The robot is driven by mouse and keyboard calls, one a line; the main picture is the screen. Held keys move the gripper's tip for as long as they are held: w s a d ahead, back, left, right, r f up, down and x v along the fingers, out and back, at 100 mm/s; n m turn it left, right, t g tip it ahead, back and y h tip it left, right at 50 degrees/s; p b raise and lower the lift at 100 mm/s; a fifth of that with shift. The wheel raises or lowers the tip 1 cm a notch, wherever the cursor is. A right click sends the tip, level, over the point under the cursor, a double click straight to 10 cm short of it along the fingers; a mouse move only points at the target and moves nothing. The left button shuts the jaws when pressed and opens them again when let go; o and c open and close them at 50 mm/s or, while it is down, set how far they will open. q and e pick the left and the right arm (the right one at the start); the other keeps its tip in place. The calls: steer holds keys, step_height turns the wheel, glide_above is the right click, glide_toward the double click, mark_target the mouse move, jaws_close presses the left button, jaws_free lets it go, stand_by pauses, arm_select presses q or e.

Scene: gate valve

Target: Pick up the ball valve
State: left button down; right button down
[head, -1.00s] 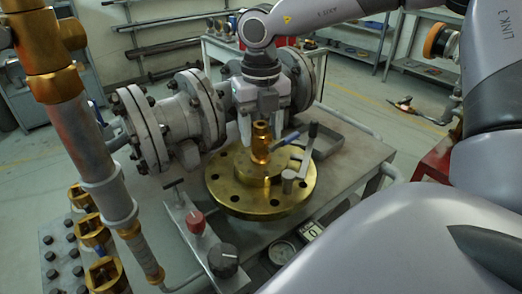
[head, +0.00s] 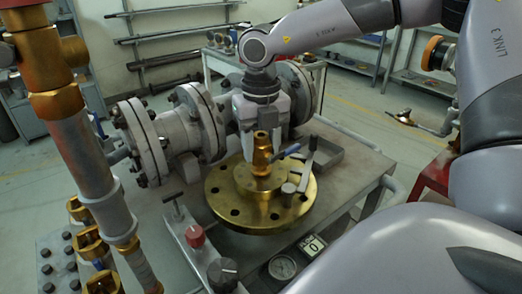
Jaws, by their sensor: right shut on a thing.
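The ball valve (head: 262,153), a small brass body with a blue lever (head: 289,151), stands upright over the raised hub of a round brass flange (head: 222,201). My right gripper (head: 260,147) points down from above and is shut on the ball valve, with one pale finger on each side of its upper part. I cannot tell whether the valve's lower end touches the flange hub. My left gripper is not in view.
A grey flanged pipe assembly (head: 182,140) stands close behind and left of the gripper. A metal handle piece (head: 306,170) and a small cylinder (head: 288,190) are right of the valve. A red-knobbed fixture (head: 195,236) and a gauge (head: 282,267) are in front.

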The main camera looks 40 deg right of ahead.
step_height(320, 180, up, 24)
steer(key=p, duration=0.6)
stand_by(0.7)
stand_by(0.4)
